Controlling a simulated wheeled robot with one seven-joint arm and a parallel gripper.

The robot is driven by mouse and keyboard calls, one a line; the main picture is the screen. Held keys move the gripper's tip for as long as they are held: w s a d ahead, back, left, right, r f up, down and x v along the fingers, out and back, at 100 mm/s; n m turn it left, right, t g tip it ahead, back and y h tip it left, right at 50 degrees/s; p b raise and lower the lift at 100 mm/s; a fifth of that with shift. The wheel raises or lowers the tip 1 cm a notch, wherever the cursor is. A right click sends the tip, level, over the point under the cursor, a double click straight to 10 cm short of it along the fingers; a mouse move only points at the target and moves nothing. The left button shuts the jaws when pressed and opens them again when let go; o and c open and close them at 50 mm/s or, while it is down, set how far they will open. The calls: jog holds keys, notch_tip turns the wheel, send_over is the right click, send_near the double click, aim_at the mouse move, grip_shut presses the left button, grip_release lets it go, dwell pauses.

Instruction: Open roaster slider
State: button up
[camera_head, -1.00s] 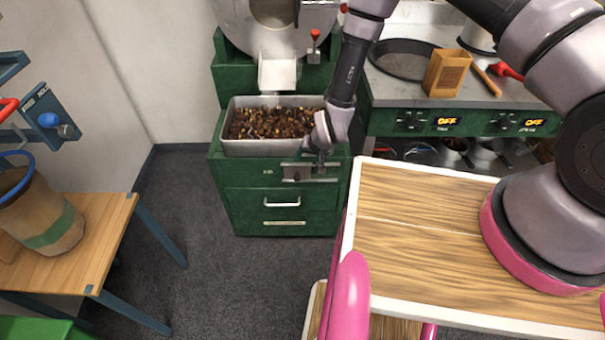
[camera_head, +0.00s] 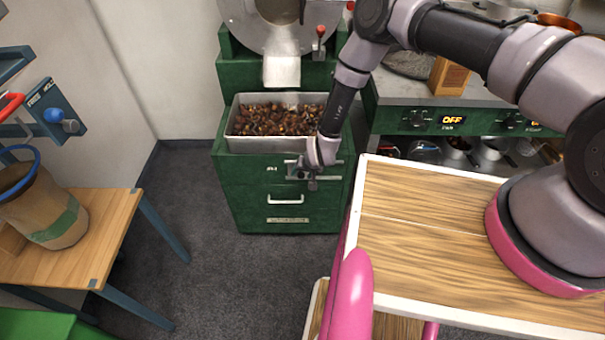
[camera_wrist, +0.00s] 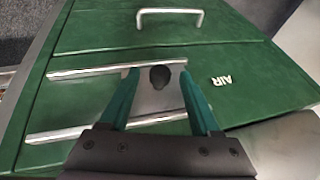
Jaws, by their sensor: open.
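The roaster slider is a grey metal plate with a dark round knob (camera_wrist: 160,77), set between two metal rails (camera_wrist: 92,72) on the green roaster front. In the wrist view, my gripper (camera_wrist: 162,85) is open, with one green finger on each side of the knob. The fingers look apart from the knob; I cannot tell how deep they reach around it. In the head view, my gripper (camera_head: 312,182) is at the right part of the rails (camera_head: 291,168) and hides the knob.
A metal tray of chestnuts (camera_head: 233,133) sits above the slider. A drawer handle (camera_head: 285,200) is below it. A wood-topped table (camera_head: 420,225) stands at the right, close to the arm. A bucket on a wooden bench (camera_head: 118,222) is at the left. The floor between is clear.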

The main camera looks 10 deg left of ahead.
grip_shut()
dwell(1.4)
jog(key=shift+w+d, duration=0.1)
